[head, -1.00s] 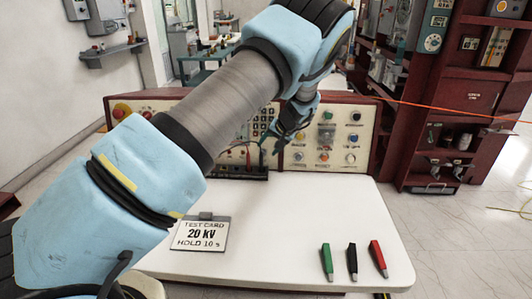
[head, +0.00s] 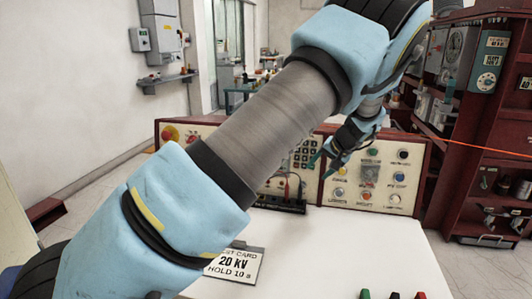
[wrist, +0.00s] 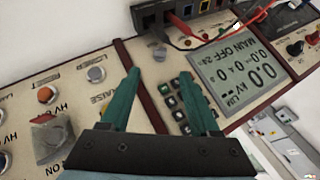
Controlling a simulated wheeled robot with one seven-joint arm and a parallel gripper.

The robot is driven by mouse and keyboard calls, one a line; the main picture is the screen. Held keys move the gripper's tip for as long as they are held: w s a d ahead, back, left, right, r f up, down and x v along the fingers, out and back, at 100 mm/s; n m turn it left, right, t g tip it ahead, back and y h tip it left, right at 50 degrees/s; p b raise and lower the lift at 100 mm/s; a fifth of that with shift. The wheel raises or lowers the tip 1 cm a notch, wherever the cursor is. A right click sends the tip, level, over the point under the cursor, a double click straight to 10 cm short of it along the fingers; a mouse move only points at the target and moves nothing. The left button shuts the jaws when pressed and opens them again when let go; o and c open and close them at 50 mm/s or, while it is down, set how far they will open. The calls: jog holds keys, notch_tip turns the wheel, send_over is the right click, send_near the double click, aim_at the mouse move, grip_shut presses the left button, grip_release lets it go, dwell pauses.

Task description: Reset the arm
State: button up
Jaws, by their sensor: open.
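My arm crosses the head view from lower left to upper right. My gripper (head: 326,162) hangs in front of the control panel (head: 340,190). In the wrist view its two green fingers (wrist: 158,75) are spread apart with nothing between them. Behind them show the keypad (wrist: 190,100), a grey display (wrist: 238,75) reading 0.0 and several knobs. I cannot tell whether the fingertips touch the panel.
A white tabletop (head: 345,250) lies before the panel. A "20 kV" test card (head: 235,265) is partly behind my arm. Green, black and red (head: 420,295) objects show at the bottom edge. A dark red cabinet (head: 480,110) stands right. A terminal block with leads (head: 282,203) sits by the panel.

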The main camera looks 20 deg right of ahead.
jog(key=a+r+n+g, duration=0.2)
jog(key=a+n+g, duration=0.2)
jog(key=a, duration=1.9)
jog(key=s+a+r+n+h, duration=0.1)
jog(key=s+a, duration=0.7)
jog(key=a, duration=0.2)
jog(key=s+a+r+n+g+h, duration=0.1)
jog(key=s+a+n, duration=0.1)
jog(key=s+a, duration=0.6)
jog(key=shift+a+r, duration=0.35)
jog(key=shift+a, duration=0.9)
